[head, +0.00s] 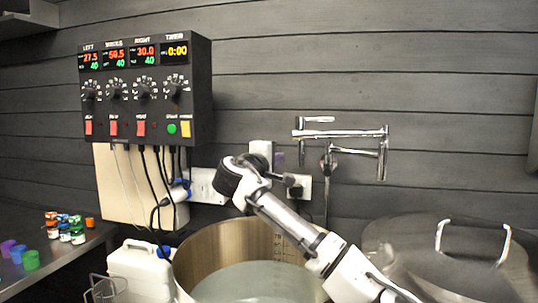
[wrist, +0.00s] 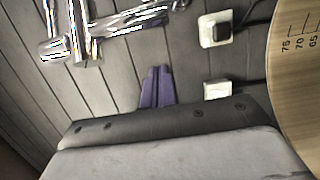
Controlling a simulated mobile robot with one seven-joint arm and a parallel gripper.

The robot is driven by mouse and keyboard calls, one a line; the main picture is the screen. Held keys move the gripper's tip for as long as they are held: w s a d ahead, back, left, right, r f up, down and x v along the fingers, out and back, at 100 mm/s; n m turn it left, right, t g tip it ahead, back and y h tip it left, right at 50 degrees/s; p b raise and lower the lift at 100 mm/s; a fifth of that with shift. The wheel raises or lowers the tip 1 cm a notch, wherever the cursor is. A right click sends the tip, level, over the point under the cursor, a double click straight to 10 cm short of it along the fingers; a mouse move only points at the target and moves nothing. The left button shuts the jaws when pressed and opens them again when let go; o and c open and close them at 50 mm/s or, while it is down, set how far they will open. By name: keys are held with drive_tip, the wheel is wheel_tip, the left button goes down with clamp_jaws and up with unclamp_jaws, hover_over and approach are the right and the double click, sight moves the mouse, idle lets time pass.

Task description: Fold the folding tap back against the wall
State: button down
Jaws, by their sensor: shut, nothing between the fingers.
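The chrome folding tap (head: 345,133) is on the dark plank wall, above and between the two kettles. Its long upper arm runs across to a vertical joint on the right, and a shorter lower arm runs back left to the wall mount. In the wrist view part of the tap (wrist: 115,22) crosses the upper left, cut off by the frame edge. My gripper (wrist: 156,80) has its purple fingers together and empty, apart from the tap. In the head view the gripper (head: 279,158) is left of the tap, pointing right. I cannot tell how far the tap stands out from the wall.
An open kettle (head: 215,250) with liquid stands below my arm. A lidded kettle (head: 440,250) with an upright handle is at right. A control box (head: 145,90) with hanging cables is on the wall at left. A wall socket (wrist: 215,28) is beside the fingers.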

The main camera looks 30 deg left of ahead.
drive_tip(key=shift+w+d+p, duration=0.2)
drive_tip(key=shift+d+p, duration=0.25)
drive_tip(key=shift+d, duration=0.45)
drive_tip(key=shift+w+d+p, duration=0.15)
drive_tip(key=shift+d+p, duration=0.25)
drive_tip(key=shift+d, duration=0.5)
drive_tip(key=shift+d, duration=0.1)
drive_tip(key=shift+d+n+y, duration=0.3)
drive_tip(key=shift+d+y, duration=0.1)
drive_tip(key=shift+d, duration=0.15)
drive_tip(key=shift+s+d+b, duration=0.1)
drive_tip(key=shift+b, duration=0.2)
